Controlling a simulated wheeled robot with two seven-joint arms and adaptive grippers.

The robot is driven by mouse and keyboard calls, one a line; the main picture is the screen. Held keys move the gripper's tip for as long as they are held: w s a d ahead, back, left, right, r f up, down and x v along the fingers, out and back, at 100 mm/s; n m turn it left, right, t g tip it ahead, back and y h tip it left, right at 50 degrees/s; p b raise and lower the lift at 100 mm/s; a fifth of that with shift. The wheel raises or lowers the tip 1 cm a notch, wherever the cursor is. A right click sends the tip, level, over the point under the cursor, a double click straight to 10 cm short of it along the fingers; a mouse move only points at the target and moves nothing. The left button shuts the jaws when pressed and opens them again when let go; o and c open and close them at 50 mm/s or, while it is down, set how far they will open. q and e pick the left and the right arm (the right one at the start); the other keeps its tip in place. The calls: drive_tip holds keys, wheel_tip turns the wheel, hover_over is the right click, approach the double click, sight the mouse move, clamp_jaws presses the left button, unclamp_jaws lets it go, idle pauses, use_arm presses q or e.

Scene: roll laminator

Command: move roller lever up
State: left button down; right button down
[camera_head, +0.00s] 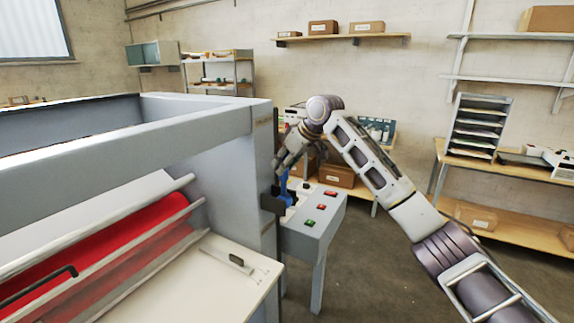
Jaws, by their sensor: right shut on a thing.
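The roll laminator (215,170) fills the left half of the view, with a pale grey frame and a red roll (95,265) inside. A grey control box (318,222) with red and green buttons is on its right side. A blue lever part (285,190) rises beside a dark bracket (272,202) where the box meets the frame. My right gripper (280,170) reaches down at the blue part and is shut on it, as far as I can see; its fingertips are partly hidden against the machine's side. My left gripper is not in view.
A white panel with a black handle (240,262) lies at the laminator's front. A wooden workbench (510,172) with a paper tray rack (478,127) stands at the right. Shelves with boxes line the back wall. The floor right of the control box is clear.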

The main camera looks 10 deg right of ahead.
drive_tip(key=shift+r, duration=0.1)
idle(0.4)
drive_tip(key=c, duration=1.5)
unclamp_jaws()
drive_tip(key=o, duration=0.4)
drive_tip(key=shift+w+a, duration=0.15)
drive_tip(key=shift+a, duration=0.05)
drive_tip(key=shift+d, duration=0.15)
drive_tip(key=v, duration=1.1)
drive_tip(key=shift+r, duration=0.35)
drive_tip(key=shift+f, duration=0.1)
